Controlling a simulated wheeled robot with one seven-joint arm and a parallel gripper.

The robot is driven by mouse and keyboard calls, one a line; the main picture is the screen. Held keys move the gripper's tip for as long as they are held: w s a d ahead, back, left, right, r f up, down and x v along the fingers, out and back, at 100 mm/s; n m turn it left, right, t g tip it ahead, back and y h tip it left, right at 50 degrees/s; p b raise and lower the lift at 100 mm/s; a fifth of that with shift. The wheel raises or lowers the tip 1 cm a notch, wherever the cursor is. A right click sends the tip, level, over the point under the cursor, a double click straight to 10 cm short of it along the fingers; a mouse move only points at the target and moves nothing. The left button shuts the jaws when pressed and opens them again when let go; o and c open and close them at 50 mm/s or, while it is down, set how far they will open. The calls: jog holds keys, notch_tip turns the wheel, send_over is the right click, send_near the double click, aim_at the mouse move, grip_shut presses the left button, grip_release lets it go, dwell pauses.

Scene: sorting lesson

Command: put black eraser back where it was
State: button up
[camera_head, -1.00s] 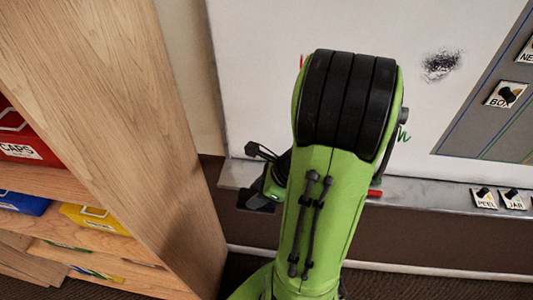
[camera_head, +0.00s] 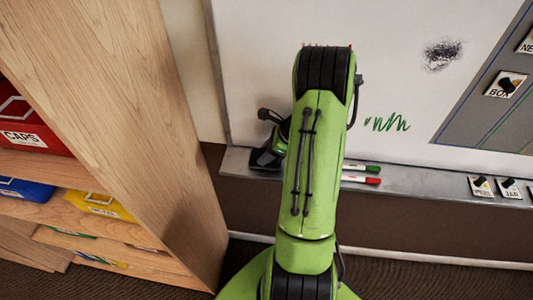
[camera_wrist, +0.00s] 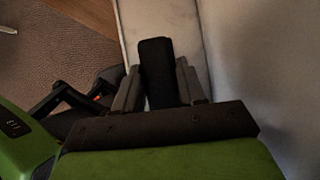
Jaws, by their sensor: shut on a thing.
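The black eraser (camera_wrist: 155,58) is between the two grey fingers of my gripper (camera_wrist: 158,84) in the wrist view, its far end sticking out past the fingertips. My gripper is shut on it. Behind the eraser lies the pale whiteboard tray (camera_wrist: 178,18). In the head view my gripper (camera_head: 266,157) is low at the left end of the tray (camera_head: 415,180), beside my arm. I cannot tell whether the eraser touches the tray.
Green (camera_head: 361,167) and red (camera_head: 362,180) markers lie on the tray right of my arm. The whiteboard (camera_head: 270,60) bears a black smudge (camera_head: 441,54) and green scribble (camera_head: 388,123). A wooden shelf (camera_head: 130,110) with bins stands left. Labelled cards (camera_head: 495,188) sit at right.

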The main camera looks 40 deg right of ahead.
jog(key=shift+w+d+f, duration=0.15)
jog(key=shift+d+f, duration=0.05)
jog(key=shift+f, duration=0.3)
jog(key=shift+c, duration=0.9)
jog(key=o, duration=1.3)
jog(key=shift+r, duration=0.1)
